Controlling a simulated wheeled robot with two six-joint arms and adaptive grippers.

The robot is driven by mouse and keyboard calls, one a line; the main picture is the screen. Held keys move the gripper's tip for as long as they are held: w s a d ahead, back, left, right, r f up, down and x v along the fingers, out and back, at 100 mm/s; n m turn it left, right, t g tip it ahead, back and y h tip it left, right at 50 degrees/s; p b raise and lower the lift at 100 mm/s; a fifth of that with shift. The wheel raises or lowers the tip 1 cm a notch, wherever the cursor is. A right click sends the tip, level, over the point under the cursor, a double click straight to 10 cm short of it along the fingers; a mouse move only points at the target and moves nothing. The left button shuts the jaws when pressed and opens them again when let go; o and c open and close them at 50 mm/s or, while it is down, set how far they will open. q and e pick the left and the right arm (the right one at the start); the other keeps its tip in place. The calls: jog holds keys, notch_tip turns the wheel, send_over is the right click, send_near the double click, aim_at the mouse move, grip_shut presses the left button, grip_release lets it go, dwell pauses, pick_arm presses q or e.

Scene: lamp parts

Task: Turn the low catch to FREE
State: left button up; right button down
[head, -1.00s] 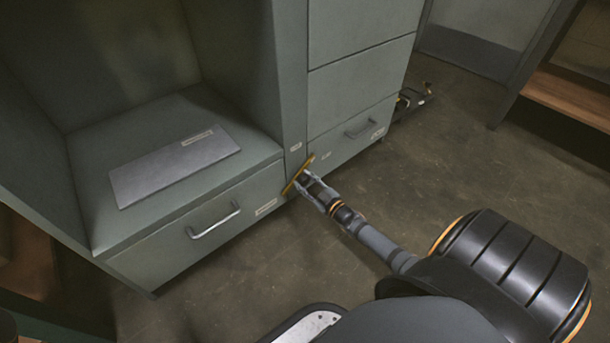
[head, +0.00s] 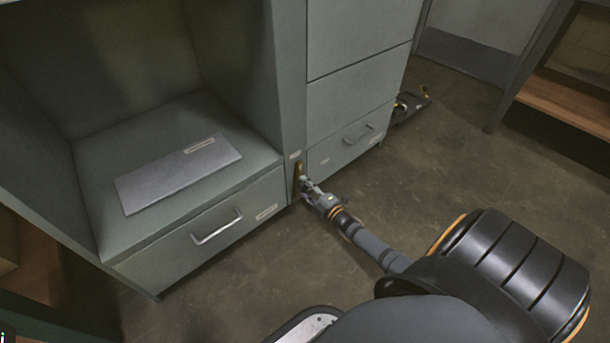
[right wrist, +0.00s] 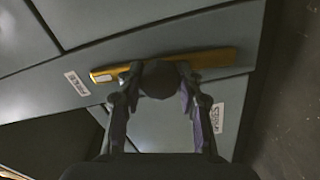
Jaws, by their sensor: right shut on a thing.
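The low catch (head: 297,173) is a narrow yellow bar on the post between the two lower drawers. In the head view it stands close to upright, partly hidden by my right gripper (head: 304,184). In the right wrist view the catch (right wrist: 215,60) is a long yellow bar with a pale patch near its left end and a dark round knob (right wrist: 160,80) at its middle. The fingers of my right gripper (right wrist: 158,88) are shut on the knob, one on each side. Small labels sit near the catch; I cannot read them. My left gripper is not in view.
The grey-green cabinet has a left drawer (head: 205,235) and a right drawer (head: 350,138), both shut. A grey plate (head: 178,173) lies in the open bay. A dark object (head: 410,104) lies on the floor beyond the cabinet. The floor (head: 470,160) at right is clear.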

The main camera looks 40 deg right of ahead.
jog(key=shift+n, duration=0.6)
jog(key=c, duration=0.8)
grip_release()
jog(key=shift+c, duration=0.2)
jog(key=s, duration=1.2)
jog(key=shift+d, duration=0.4)
